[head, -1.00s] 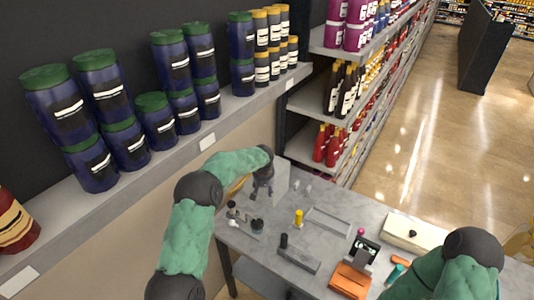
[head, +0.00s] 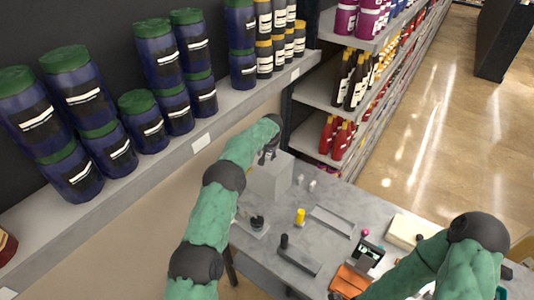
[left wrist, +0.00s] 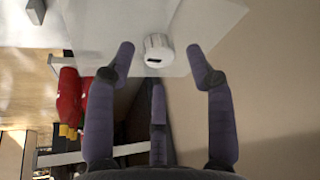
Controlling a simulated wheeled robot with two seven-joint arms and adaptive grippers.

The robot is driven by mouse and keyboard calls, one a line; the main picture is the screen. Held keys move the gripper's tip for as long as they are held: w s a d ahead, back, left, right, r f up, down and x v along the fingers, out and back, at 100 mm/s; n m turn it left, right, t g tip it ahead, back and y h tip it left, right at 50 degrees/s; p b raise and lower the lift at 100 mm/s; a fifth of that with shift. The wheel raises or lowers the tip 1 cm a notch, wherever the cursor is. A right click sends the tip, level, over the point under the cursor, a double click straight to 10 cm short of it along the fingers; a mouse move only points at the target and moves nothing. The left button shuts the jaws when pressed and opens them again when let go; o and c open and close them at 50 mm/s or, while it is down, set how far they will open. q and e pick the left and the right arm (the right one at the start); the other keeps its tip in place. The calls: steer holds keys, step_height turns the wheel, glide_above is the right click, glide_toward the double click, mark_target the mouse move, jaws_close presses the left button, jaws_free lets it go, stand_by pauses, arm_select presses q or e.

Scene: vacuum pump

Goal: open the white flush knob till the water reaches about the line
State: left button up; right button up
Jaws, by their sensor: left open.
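A white round knob (left wrist: 158,50) shows in the left wrist view, on a pale panel (left wrist: 205,25). My left gripper (left wrist: 161,53) is open, with its two outer fingertips on either side of the knob and a gap on each side. A third finger points toward it from below. In the head view my left gripper (head: 268,155) is at the top of a light grey box (head: 270,180) at the back of the table. The knob is not distinguishable there. No water or line is visible. My right gripper is out of view; only its arm shows.
The grey table (head: 285,225) holds a yellow-topped part (head: 300,216), a shallow tray (head: 331,221), a black-and-grey block (head: 298,254), an orange item (head: 350,281) and a cream box (head: 408,231). A shelf ledge (head: 215,125) with jars runs along the left.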

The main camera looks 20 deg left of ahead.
arm_select(q)
steer(key=shift+x, duration=1.15)
